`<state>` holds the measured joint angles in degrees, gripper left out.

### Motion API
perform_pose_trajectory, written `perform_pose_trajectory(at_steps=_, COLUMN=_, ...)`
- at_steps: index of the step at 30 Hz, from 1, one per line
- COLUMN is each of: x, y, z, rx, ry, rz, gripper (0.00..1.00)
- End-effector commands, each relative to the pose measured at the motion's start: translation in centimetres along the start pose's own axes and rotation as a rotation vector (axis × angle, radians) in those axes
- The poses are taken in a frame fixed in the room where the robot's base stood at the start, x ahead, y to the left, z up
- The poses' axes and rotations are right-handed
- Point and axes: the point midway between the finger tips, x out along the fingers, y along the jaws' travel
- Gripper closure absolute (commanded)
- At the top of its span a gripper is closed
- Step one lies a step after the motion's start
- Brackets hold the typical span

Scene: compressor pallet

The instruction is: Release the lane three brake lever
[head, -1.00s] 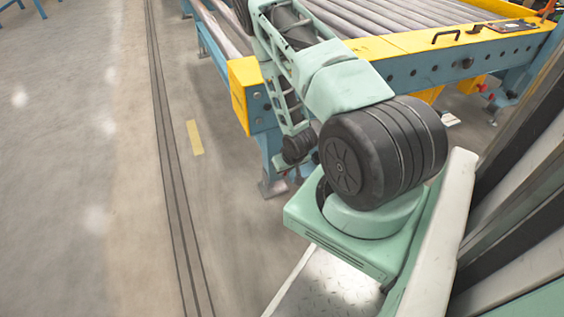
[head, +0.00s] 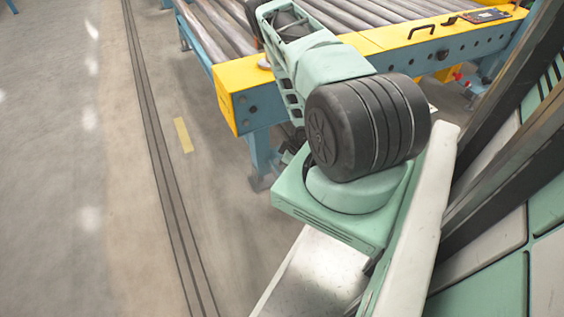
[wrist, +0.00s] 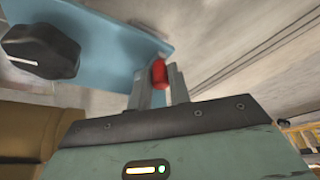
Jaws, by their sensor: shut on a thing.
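In the wrist view, my gripper (wrist: 158,88) is shut on a small red grip (wrist: 160,74), which sits between its two grey fingers. I take it for the end of a brake lever; its shaft and any lane marking cannot be made out. A blue metal plate (wrist: 100,40) lies right behind the fingers. In the head view my gripper and the red grip are hidden behind my own arm, near the corner of the roller conveyor (head: 232,100).
A black knob (wrist: 40,51) sits at the upper left of the wrist view, close to the blue plate. The conveyor's yellow and blue frame stands beside my arm. Red knobs (head: 458,76) show on its far right side. The floor at left is clear, with a dark floor track (head: 152,140).

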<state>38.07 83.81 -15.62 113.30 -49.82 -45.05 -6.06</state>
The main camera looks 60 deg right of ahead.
Motion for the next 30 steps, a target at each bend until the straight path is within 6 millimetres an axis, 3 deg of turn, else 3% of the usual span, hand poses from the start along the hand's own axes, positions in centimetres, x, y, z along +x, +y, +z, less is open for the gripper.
perform_pose_trajectory(at_steps=17, x=-0.06, y=0.25, z=0.11, rx=-0.024, ry=-0.001, rz=-0.008, gripper=1.0)
perform_pose_trajectory(at_steps=18, x=-0.06, y=0.25, z=0.11, rx=-0.024, ry=-0.001, rz=-0.008, gripper=0.72)
perform_pose_trajectory(at_steps=30, x=-0.89, y=0.23, z=0.0, rx=-0.024, ry=0.0, rz=-0.008, gripper=0.72)
